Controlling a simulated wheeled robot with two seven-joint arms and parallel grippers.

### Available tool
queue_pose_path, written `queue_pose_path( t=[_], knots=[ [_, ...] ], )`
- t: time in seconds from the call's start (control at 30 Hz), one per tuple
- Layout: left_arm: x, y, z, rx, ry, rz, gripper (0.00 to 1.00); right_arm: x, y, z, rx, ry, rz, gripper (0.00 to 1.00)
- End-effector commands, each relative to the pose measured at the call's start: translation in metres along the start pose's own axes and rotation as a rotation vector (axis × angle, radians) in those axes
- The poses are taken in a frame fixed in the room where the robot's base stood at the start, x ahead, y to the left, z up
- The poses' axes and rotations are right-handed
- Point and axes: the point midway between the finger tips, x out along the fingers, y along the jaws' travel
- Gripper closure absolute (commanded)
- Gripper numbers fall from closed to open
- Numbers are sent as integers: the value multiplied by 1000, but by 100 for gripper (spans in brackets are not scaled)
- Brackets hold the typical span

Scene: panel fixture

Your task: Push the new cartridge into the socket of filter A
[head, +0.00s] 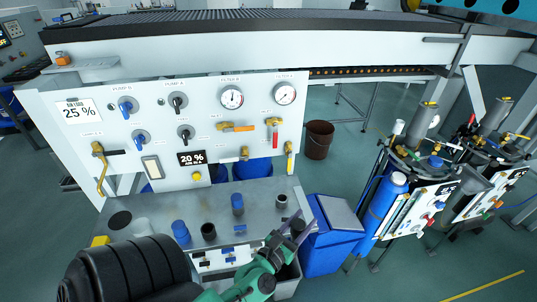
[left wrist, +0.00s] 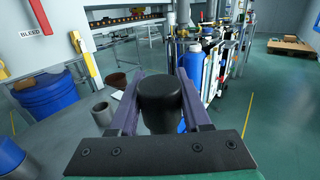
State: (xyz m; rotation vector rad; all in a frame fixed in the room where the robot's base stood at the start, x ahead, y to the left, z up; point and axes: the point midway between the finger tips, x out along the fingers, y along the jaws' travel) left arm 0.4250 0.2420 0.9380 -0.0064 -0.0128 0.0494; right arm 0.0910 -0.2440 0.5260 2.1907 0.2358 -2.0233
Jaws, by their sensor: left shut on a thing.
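My left gripper (head: 293,227) is over the right end of the grey bench (head: 160,213). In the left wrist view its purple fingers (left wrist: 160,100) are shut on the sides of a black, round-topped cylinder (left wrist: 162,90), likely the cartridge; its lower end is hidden. A grey open-topped cup (head: 281,201) stands on the bench just behind the gripper and shows in the wrist view (left wrist: 103,115), apart from the held cylinder. A dark open-topped cup (head: 208,231) and a blue cylinder (head: 237,204) stand further left. Which one is the socket of filter A is unclear. My right gripper is not in view.
The white panel (head: 75,135) with gauges and valves rises behind the bench. A blue bin (head: 335,238) stands beside the bench's right end. Another blue cylinder (head: 181,232) stands at left on the bench. A brown bucket (head: 318,140) is on the floor behind.

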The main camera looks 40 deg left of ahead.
Motion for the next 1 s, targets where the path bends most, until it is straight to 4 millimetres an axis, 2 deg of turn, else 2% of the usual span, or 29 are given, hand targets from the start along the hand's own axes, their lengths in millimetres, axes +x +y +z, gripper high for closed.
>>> queue_pose_path(
  t=[0.03, 0.2, 0.3, 0.4, 0.67, 0.83, 1.0],
  knots=[
    [20, 22, 9, 2, -9, 25, 100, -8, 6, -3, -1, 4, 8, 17],
    [75, 97, 26, -5, -8, 117, 100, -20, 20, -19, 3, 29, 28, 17],
    [96, 130, 36, -6, -5, 157, 100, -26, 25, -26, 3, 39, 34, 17],
    [107, 149, 41, -4, -3, 178, 100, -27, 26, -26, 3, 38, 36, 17],
    [110, 155, 42, 3, 0, 182, 100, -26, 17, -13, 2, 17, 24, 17],
    [108, 154, 42, -6, 0, 183, 100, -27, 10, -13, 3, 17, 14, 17],
    [108, 154, 24, -5, 0, 183, 100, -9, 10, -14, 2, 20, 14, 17]
  ],
)
